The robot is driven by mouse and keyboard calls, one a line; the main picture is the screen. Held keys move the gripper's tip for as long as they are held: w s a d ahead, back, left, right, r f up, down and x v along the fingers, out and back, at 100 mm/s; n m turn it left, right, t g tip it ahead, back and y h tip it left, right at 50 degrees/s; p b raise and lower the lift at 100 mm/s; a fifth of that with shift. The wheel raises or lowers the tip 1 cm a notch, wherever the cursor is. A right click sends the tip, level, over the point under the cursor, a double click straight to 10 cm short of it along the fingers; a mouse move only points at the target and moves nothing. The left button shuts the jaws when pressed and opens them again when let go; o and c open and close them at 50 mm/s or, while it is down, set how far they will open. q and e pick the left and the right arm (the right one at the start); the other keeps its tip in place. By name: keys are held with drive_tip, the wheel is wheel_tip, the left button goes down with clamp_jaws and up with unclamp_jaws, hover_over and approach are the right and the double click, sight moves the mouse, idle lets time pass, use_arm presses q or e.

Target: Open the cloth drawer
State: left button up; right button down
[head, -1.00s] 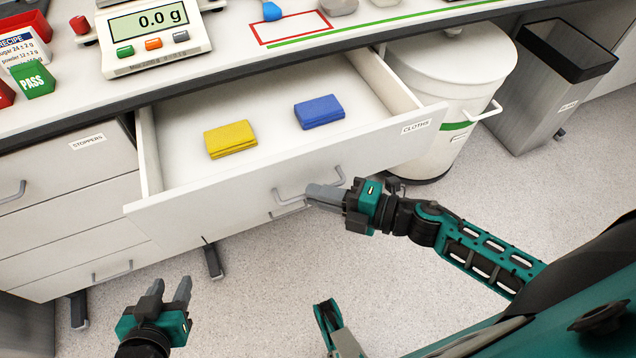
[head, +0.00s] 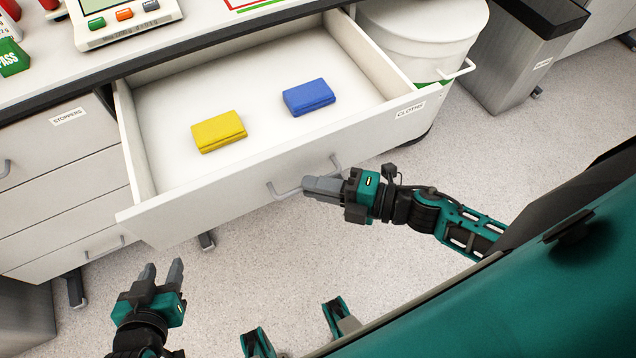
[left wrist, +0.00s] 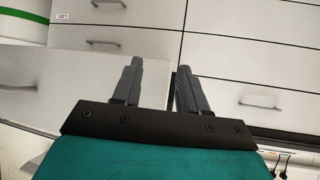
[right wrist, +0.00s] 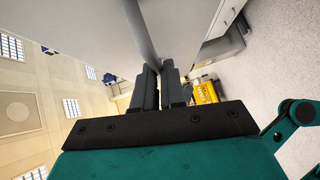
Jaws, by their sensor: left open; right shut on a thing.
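The cloth drawer (head: 205,205), labelled CLOTHS, stands pulled out from under the counter in the head view. A yellow folded cloth (head: 218,132) and a blue folded cloth (head: 308,97) lie apart inside it. My right gripper (head: 308,189) is shut on the drawer's grey bar handle (head: 287,193). In the right wrist view, the handle bar (right wrist: 140,35) runs down to the fingers (right wrist: 160,72). My left gripper (head: 163,272) is open and empty, below and in front of the drawer. Its spread fingers show in the left wrist view (left wrist: 158,80).
The stoppers drawer (head: 60,130) and other closed drawers are at the left. A scale (head: 125,18) stands on the counter above. A round white bin (head: 420,40) and a grey bin (head: 525,50) stand to the right. The floor (head: 290,260) before the drawer is clear.

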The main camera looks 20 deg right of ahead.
drive_tip(key=c, duration=1.2)
unclamp_jaws()
drive_tip(key=shift+d, duration=0.1)
drive_tip(key=v, duration=1.2)
drive_tip(key=shift+s+d, duration=0.25)
drive_tip(key=shift+s, duration=0.05)
drive_tip(key=w+m+t+h+p, duration=0.25)
drive_tip(key=w+m+h, duration=0.45)
drive_tip(key=m, duration=0.6)
drive_tip(key=a+f+m+g+h, duration=0.2)
drive_tip(key=a+f+m+h, duration=0.1)
drive_tip(key=m, duration=0.7)
drive_tip(key=a+f, duration=0.1)
drive_tip(key=a, duration=0.1)
drive_tip(key=shift+s+a+g, duration=0.2)
drive_tip(key=shift+a+g, duration=0.15)
